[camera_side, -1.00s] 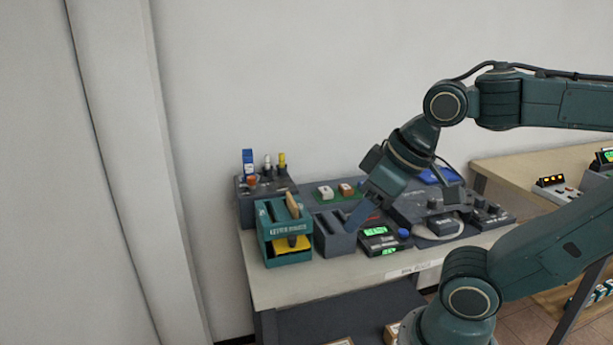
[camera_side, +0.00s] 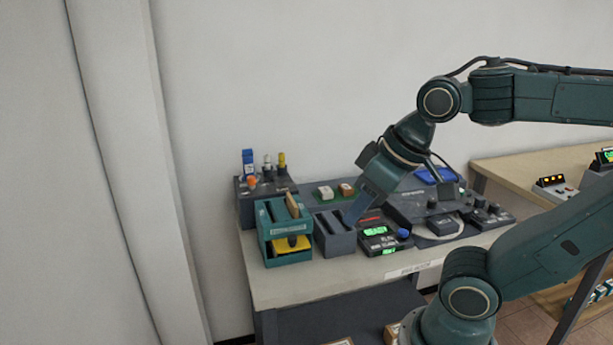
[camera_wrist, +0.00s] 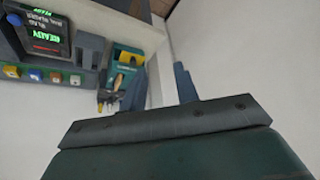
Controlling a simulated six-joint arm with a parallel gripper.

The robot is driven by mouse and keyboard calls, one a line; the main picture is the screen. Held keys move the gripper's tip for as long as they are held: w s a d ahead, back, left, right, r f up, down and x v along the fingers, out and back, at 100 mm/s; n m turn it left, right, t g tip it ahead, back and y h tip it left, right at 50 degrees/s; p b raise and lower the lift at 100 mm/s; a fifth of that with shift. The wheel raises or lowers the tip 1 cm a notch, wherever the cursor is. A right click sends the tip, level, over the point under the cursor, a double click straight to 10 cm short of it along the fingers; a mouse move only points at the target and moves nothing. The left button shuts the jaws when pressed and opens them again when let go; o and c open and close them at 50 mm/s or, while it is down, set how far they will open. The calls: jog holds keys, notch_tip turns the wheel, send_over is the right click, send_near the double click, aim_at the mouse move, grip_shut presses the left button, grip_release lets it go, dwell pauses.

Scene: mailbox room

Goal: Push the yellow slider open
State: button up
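A yellow piece (camera_side: 291,243) shows in the lower opening of the teal box (camera_side: 290,258) at the table's left front. I cannot tell whether it is the slider. My gripper (camera_side: 352,220) points down and left above the right edge of a grey slotted block (camera_side: 338,244), to the right of the teal box and apart from the yellow piece. In the wrist view, a dark finger (camera_wrist: 184,85) sticks up from my gripper's body. Nothing is visibly held.
A device with a green screen (camera_side: 375,232) and blue knob (camera_side: 403,233) stands right of the grey block. A dark holder (camera_side: 262,208) with upright pieces, one yellow-topped, stands behind the teal box. The table's front left strip (camera_side: 300,285) is clear.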

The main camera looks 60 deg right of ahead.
jog(key=m+g, duration=0.5)
jog(key=m, duration=1.2)
send_over(292, 236)
notch_tip(292, 236, down, 6)
jog(key=shift+r, duration=0.1)
notch_tip(292, 236, down, 14)
jog(key=shift+r, duration=0.1)
grip_shut()
